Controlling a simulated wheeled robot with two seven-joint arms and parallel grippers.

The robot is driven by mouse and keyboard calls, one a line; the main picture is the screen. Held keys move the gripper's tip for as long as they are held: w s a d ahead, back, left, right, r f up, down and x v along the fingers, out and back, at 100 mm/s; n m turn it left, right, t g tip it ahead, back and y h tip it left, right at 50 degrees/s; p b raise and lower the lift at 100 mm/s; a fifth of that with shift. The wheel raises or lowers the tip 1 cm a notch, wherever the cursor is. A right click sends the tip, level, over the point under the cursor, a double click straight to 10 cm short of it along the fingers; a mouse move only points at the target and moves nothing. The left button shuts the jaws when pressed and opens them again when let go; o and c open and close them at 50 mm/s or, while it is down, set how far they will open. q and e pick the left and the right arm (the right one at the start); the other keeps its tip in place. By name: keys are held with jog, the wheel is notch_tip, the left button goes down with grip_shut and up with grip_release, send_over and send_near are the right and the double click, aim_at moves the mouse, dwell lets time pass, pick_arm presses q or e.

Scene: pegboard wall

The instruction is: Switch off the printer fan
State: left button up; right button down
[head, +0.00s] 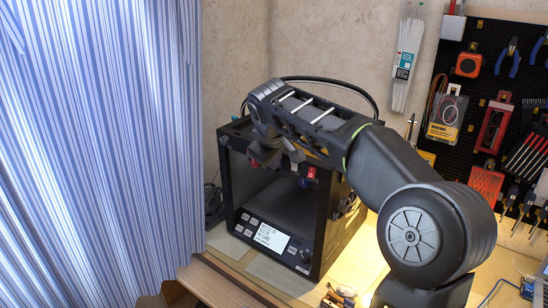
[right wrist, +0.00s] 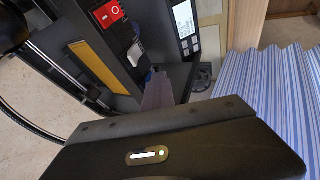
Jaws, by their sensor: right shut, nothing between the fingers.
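The black 3D printer (head: 334,215) stands on the table, with a lit display (head: 265,236) low on its front. A red rocker switch (head: 311,174) sits on its upper front; it also shows in the right wrist view (right wrist: 108,13), with white marks. I cannot tell which way it is pressed. My right gripper (head: 258,161) is shut and empty at the printer's upper front, left of that switch. A small red part shows beside the fingers. In the right wrist view, the fingers (right wrist: 157,90) are beside a small white part (right wrist: 135,53); contact is unclear. My left gripper is not in view.
A blue striped curtain (head: 100,150) hangs left of the printer. A black pegboard (head: 480,90) with tools is on the right wall. A black cable arches behind the printer. A wooden edge (head: 225,284) runs in front, and small parts (head: 340,296) lie at the front right.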

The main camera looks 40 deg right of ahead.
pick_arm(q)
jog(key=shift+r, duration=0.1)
pick_arm(e)
jog(key=shift+r, duration=0.2)
pick_arm(q)
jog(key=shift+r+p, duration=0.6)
jog(key=shift+p, duration=0.1)
pick_arm(e)
jog(key=shift+r, duration=0.7)
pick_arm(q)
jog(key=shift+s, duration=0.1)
